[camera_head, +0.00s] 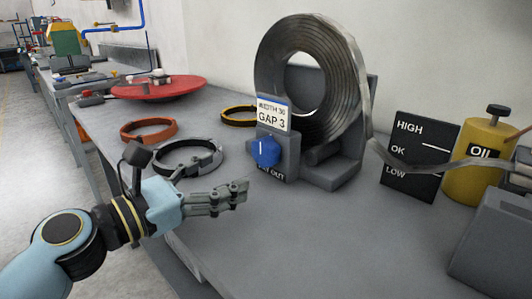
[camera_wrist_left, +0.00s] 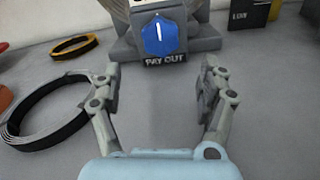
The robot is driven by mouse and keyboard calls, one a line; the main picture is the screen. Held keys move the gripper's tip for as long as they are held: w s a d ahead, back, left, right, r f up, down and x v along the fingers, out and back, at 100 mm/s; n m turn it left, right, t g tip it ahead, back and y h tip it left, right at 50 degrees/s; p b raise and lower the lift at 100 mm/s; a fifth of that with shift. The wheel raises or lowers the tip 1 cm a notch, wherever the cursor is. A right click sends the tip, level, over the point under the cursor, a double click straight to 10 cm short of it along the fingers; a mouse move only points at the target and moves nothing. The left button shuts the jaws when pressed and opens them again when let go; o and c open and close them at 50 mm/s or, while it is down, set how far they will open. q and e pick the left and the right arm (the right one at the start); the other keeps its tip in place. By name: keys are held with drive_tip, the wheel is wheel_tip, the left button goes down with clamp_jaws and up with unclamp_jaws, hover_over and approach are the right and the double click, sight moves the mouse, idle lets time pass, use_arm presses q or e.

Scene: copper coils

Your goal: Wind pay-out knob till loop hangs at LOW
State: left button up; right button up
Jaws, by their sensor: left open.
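The blue pay-out knob (camera_head: 265,152) is on the front of the coil stand, its white mark roughly upright; it also shows in the left wrist view (camera_wrist_left: 160,36). The metal strip (camera_head: 420,168) comes off the big coil (camera_head: 268,75) and sags across the black gauge board (camera_head: 420,130). In the head view it crosses between the OK and LOW words. My left gripper (camera_head: 240,192) is open and empty, in front of the knob and apart from it. In the left wrist view, its fingers (camera_wrist_left: 158,82) are spread below the knob. My right gripper is not in view.
A yellow oil can (camera_head: 475,160) stands right of the board, with a grey machine (camera_head: 495,240) in front. Loose dark (camera_head: 188,157), orange (camera_head: 148,130) and yellow-black rings (camera_head: 238,115) lie left of the stand. A red disc (camera_head: 160,88) is behind them. The front middle bench is clear.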

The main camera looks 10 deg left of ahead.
sight(259, 156)
use_arm(q)
drive_tip(key=x, duration=0.3)
drive_tip(key=shift+w+d+r, duration=0.1)
drive_tip(key=shift+w, duration=0.1)
drive_tip(key=x, duration=0.6)
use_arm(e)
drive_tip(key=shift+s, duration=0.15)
use_arm(q)
drive_tip(key=shift+c, duration=0.4)
drive_tip(key=c, duration=1.1)
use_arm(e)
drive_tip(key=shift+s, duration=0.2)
use_arm(q)
drive_tip(key=shift+m, duration=0.3)
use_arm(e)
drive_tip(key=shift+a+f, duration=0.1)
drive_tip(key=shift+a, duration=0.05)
use_arm(q)
drive_tip(key=shift+m, duration=0.3)
drive_tip(key=m+b, duration=0.1)
drive_tip(key=m, duration=0.3)
drive_tip(key=shift+w+b, duration=0.1)
drive_tip(key=shift+b, duration=0.25)
drive_tip(key=m+b, duration=0.2)
drive_tip(key=m, duration=0.3)
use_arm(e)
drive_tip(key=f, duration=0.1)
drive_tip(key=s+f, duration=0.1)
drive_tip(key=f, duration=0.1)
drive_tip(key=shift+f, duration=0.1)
